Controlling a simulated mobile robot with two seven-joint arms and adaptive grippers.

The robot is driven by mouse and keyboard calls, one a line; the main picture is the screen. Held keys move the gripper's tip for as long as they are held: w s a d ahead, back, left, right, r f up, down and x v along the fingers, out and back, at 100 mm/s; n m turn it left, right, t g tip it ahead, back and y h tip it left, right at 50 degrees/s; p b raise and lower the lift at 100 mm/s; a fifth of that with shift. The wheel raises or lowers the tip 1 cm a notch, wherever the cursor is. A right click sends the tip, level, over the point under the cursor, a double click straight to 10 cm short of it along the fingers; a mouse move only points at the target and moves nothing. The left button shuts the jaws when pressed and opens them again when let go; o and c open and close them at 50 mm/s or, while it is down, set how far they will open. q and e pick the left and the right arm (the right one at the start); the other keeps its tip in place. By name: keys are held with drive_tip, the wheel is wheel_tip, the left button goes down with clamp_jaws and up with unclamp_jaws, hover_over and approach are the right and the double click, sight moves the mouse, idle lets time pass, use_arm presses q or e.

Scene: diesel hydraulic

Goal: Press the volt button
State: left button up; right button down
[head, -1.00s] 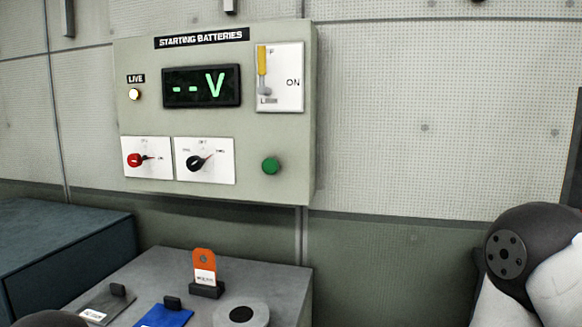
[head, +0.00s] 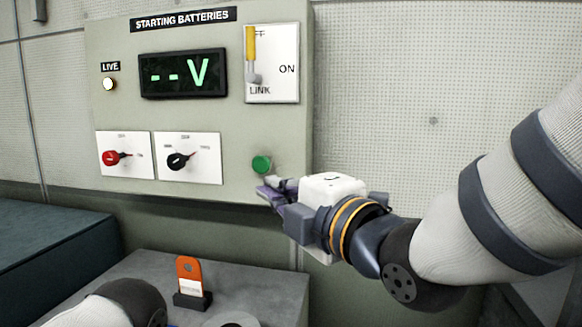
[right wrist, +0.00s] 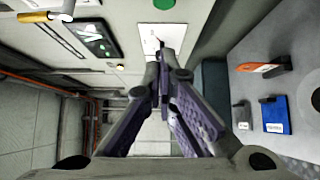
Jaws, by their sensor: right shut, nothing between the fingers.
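The grey "STARTING BATTERIES" panel (head: 232,120) hangs on the wall. Its round green button (head: 261,165) is at the lower right and is the only push button I make out; no "volt" label is readable on it. The display (head: 184,74) shows green "--V". My right gripper (head: 268,190) is shut and empty, with its fingertips just below the green button in the head view. I cannot tell whether they touch the panel. In the right wrist view the green button (right wrist: 164,3) is at the top edge, beyond the closed fingertips (right wrist: 161,66). My left gripper is out of view.
The panel also bears a red knob (head: 112,157), a black knob (head: 178,161), a LIVE lamp (head: 110,84) and a yellow-handled link switch (head: 251,52). Below, a grey bench (head: 262,282) carries an orange tag (head: 189,270) in a stand. A dark box (head: 45,245) stands left.

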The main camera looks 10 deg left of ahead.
sight(263, 164)
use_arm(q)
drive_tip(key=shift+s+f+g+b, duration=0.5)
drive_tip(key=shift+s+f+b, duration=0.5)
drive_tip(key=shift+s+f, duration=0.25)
use_arm(e)
drive_tip(key=w+d+x, duration=0.2)
drive_tip(key=x, duration=1.1)
drive_tip(key=shift+d, duration=0.1)
drive_tip(key=shift+f, duration=0.1)
